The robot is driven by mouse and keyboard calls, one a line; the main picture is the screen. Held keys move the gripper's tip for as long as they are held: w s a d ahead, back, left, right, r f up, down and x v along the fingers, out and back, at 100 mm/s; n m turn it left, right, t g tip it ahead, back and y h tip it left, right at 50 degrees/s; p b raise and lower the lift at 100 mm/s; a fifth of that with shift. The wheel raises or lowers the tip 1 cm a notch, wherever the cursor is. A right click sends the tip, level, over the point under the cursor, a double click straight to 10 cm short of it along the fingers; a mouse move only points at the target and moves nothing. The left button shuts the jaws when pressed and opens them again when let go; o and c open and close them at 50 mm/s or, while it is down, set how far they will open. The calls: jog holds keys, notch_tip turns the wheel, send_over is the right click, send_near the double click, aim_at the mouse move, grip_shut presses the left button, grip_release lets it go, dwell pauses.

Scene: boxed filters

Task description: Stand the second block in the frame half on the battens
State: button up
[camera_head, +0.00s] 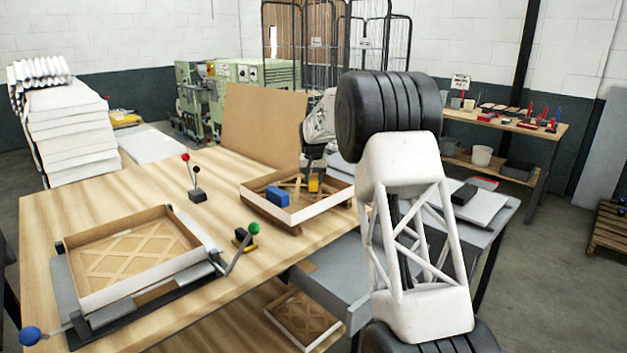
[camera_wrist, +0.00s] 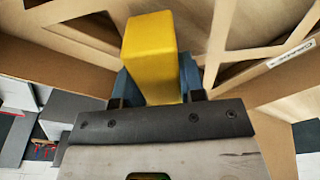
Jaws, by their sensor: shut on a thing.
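A yellow block (camera_head: 314,184) is in the open frame half (camera_head: 296,216) at the far right of the table, under my gripper (camera_head: 314,172). In the wrist view the yellow block (camera_wrist: 150,50) stands between the two blue-grey fingers (camera_wrist: 158,85), which are shut on it. Tan battens (camera_wrist: 225,40) cross around it; whether its base touches them is hidden. A blue block (camera_head: 278,196) stands in the same frame half, left of the yellow one and apart from it.
A brown board (camera_head: 262,122) stands upright behind the frame half. Another frame half (camera_head: 135,262) with crossed battens lies in a fixture at the left, with a lever and green knob (camera_head: 254,228) nearby. A red-knobbed stand (camera_head: 197,194) is between them.

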aim_at(313, 177)
jog(key=shift+f, duration=0.1)
jog(key=o, duration=1)
jog(key=shift+c, duration=0.2)
jog(key=shift+r, duration=0.2)
notch_tip(313, 177, up, 12)
jog(key=s, duration=0.1)
jog(key=shift+s, duration=0.1)
dwell(0.6)
